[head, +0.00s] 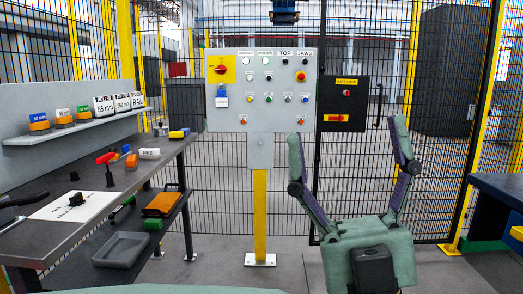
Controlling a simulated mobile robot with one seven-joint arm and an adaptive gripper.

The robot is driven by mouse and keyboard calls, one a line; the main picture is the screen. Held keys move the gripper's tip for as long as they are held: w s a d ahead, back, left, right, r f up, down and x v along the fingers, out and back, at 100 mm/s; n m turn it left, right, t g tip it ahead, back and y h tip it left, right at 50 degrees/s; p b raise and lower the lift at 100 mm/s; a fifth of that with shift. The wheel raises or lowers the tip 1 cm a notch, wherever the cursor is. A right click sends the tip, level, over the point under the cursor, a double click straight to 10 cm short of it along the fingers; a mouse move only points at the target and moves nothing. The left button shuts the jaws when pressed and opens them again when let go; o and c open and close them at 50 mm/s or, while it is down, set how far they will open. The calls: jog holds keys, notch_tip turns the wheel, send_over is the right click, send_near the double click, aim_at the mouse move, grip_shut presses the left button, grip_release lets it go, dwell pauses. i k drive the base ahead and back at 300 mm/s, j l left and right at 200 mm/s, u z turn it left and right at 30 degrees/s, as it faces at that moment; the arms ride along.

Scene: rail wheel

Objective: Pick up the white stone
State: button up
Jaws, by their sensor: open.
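The white stone is most likely the small white block (149,153) lying on the dark workbench top at the left, with faint markings on its side. My gripper (346,135) is in the foreground right of centre, its two green fingers pointing up and spread wide apart. Nothing shows between the fingers. It is well to the right of the white block and apart from it, in front of the fence and beside the control panel in the picture.
An orange block (131,161), a red-handled tool (107,165) and a white plate (75,206) share the workbench (140,183). Labelled blocks stand on the shelf (75,132) above. A grey tray (121,248) sits below. A control panel (260,112) stands on a yellow post; a blue-edged table (498,190) is at right.

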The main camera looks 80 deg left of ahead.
aim_at(145, 153)
jog(key=u, duration=3.05)
jog(key=i+l, duration=0.2)
jog(key=l, duration=0.15)
jog(key=i+l, duration=0.25)
jog(key=l, duration=0.15)
jog(key=i+l, duration=0.2)
jog(key=l, duration=0.15)
jog(key=i, duration=1.35)
jog(key=u, duration=0.05)
